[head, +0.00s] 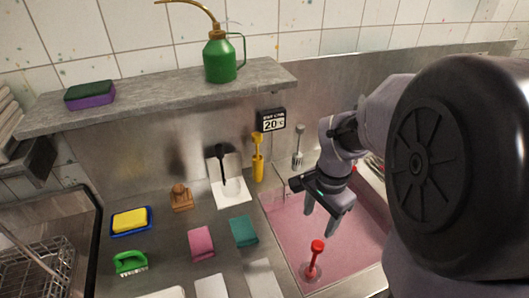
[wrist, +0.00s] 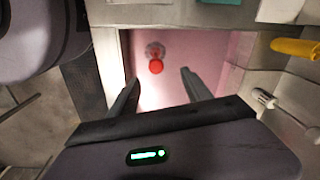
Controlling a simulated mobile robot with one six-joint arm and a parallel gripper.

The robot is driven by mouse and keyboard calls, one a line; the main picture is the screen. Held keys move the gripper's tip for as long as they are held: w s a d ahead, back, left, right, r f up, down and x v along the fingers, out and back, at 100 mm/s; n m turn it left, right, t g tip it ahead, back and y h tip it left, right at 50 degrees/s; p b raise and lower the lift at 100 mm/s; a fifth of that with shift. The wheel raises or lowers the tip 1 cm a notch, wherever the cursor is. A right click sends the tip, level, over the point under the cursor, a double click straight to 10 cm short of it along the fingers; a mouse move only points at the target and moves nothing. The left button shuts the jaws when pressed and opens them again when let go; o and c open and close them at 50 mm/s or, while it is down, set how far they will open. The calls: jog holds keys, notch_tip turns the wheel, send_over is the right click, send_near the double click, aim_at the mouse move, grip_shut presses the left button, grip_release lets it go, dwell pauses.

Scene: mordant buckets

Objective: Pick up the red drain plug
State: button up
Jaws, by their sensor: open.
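The red drain plug (head: 315,258) stands upright in the basin, its round knob on top of a stem over the drain. It also shows in the wrist view (wrist: 156,67) from above, beyond and between the fingertips. The basin (head: 290,230) holds pink liquid or has a pink floor; I cannot tell which. My gripper (head: 322,215) is open and empty, over the basin, above and behind the plug in the head view. The wrist view shows its two fingers (wrist: 158,82) apart. Nothing touches the plug.
A yellow-handled tool (head: 258,160) and a grey brush (head: 298,160) stand behind the basin. A teal sponge (head: 244,231) and a pink sponge (head: 201,243) lie on the counter left of the basin. A shelf (head: 150,97) above carries a green oil can (head: 219,60). The basin rim surrounds the plug.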

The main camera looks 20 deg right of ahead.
aim_at(313, 261)
jog(key=shift+m, duration=0.5)
jog(key=f+b, duration=0.2)
jog(key=f, duration=0.4)
jog(key=d+f+b, duration=0.1)
jog(key=f+b, duration=0.2)
jog(key=f, duration=0.3)
jog(key=f+b, duration=0.3)
jog(key=f, duration=0.4)
jog(key=shift+s+d, duration=0.15)
jog(key=shift+c, duration=1)
grip_shut()
